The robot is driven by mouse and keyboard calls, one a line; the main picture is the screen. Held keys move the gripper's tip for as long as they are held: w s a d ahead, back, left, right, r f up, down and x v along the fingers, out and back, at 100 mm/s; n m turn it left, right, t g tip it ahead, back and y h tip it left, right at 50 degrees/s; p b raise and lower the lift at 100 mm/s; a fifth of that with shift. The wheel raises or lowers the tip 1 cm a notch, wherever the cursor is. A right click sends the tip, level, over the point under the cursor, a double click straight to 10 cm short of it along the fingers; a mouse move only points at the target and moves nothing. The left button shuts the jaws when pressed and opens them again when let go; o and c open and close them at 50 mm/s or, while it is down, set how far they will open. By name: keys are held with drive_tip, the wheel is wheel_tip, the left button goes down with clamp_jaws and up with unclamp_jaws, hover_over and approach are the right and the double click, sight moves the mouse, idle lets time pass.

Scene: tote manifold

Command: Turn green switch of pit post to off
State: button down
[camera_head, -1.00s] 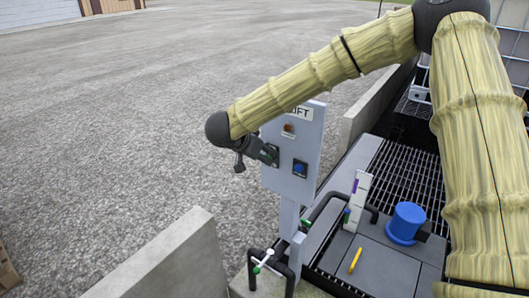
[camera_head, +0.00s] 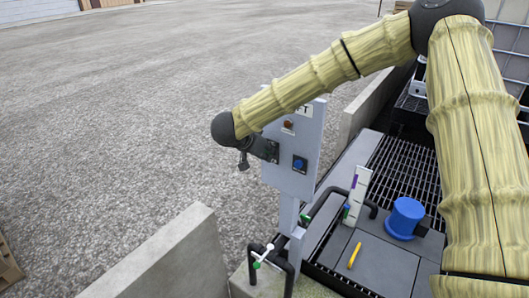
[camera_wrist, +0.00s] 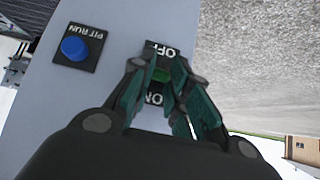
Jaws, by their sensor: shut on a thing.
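The pit post (camera_head: 313,135) is a grey upright panel in the head view, with my gripper (camera_head: 272,152) against its left part. In the wrist view the green switch (camera_wrist: 161,75) sits between my fingertips on a dark plate lettered OFF and ON. The lettering appears upside down, with OFF above and ON below in the picture. My gripper (camera_wrist: 160,82) is shut on the green switch, and its fingers hide most of the switch and part of the plate. In the head view my gripper hides the switch.
A blue PIT RUN button (camera_wrist: 74,48) sits beside the switch plate; it also shows in the head view (camera_head: 299,164). Below the post are black pipes with a white-and-green valve handle (camera_head: 263,256). A blue cylinder (camera_head: 406,217) stands on the deck. Concrete walls (camera_head: 165,258) flank the post.

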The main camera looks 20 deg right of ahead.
drive_tip(key=f+t+h+b, duration=0.1)
drive_tip(key=t+h+b, duration=0.1)
drive_tip(key=b, duration=0.2)
drive_tip(key=f+t+h+b, duration=0.2)
drive_tip(key=h+b, duration=0.1)
drive_tip(key=b, duration=0.1)
drive_tip(key=f+t+h+b, duration=0.1)
drive_tip(key=t+h+b, duration=0.1)
drive_tip(key=h+b, duration=0.1)
drive_tip(key=shift+s+a+f+b, duration=0.2)
drive_tip(key=shift+a+b, duration=0.1)
drive_tip(key=shift+b, duration=0.45)
idle(0.4)
drive_tip(key=c, duration=1.4)
unclamp_jaws()
drive_tip(key=shift+r, duration=0.1)
drive_tip(key=shift+o, duration=0.2)
drive_tip(key=v, duration=1.2)
drive_tip(key=shift+f, duration=0.3)
